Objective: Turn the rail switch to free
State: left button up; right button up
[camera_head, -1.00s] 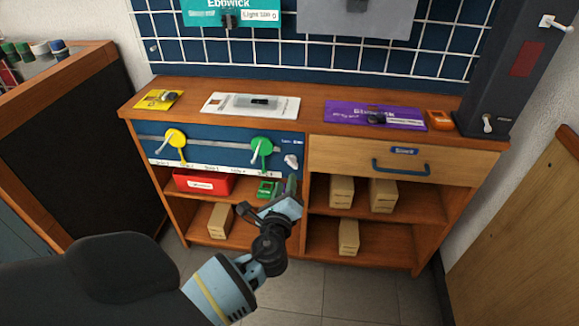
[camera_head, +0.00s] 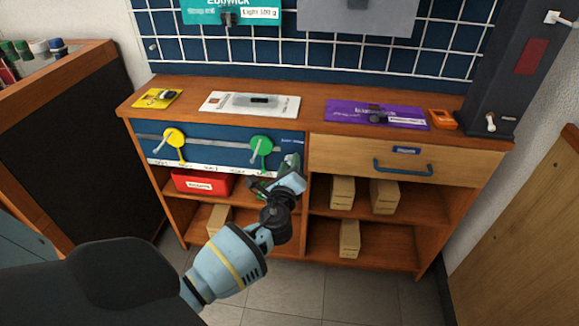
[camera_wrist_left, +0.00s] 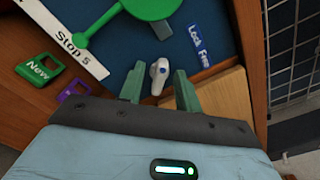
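The rail switch (camera_wrist_left: 158,77) is a small whitish knob with a blue dot on the blue panel (camera_wrist_left: 120,48). In the left wrist view it shows between my left fingertips, with no clear contact; the remaining depth is hard to tell. A blue label reading "Lock Free" (camera_wrist_left: 200,46) is beside it. My left gripper (camera_wrist_left: 159,73) is open, with green fingers on either side of the switch. In the head view the left gripper (camera_head: 290,168) is at the right end of the blue panel and hides the switch. My right gripper is not in view.
A green round stop (camera_head: 261,148) and a yellow one (camera_head: 173,141) sit on the rail, left of the gripper. A wooden drawer with a blue handle (camera_head: 402,168) is to the right. A red box (camera_head: 202,184) and several brown boxes stand on the shelves below.

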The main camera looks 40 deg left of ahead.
pick_arm(q)
jog(key=shift+c, duration=0.3)
grip_shut()
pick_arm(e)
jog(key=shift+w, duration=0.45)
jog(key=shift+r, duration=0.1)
